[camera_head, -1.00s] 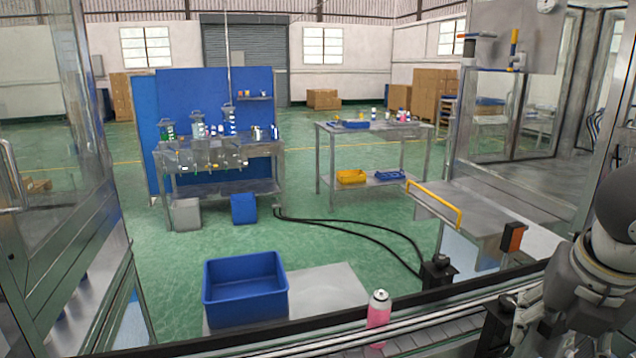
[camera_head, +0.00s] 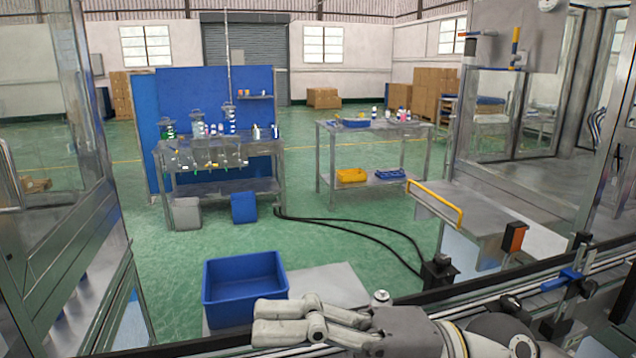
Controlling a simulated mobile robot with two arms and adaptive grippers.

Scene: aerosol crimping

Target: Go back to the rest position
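My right arm reaches in from the lower right, and its gripper (camera_head: 258,320) points left along the bottom edge, in front of the blue crate. Its two pale fingers lie close together, one above the other. I see nothing between them, but whether they are open or shut is unclear from this angle. My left gripper is not in view. The silver cap of a bottle (camera_head: 381,296) shows just behind the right gripper, and the rest of the bottle is hidden.
An empty blue crate (camera_head: 245,313) stands beyond the rail at the lower middle. A blue part (camera_head: 566,280) sits by the rail at right. A metal side table (camera_head: 480,220) with a yellow handle stands beyond. Workbenches (camera_head: 215,150) are farther back.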

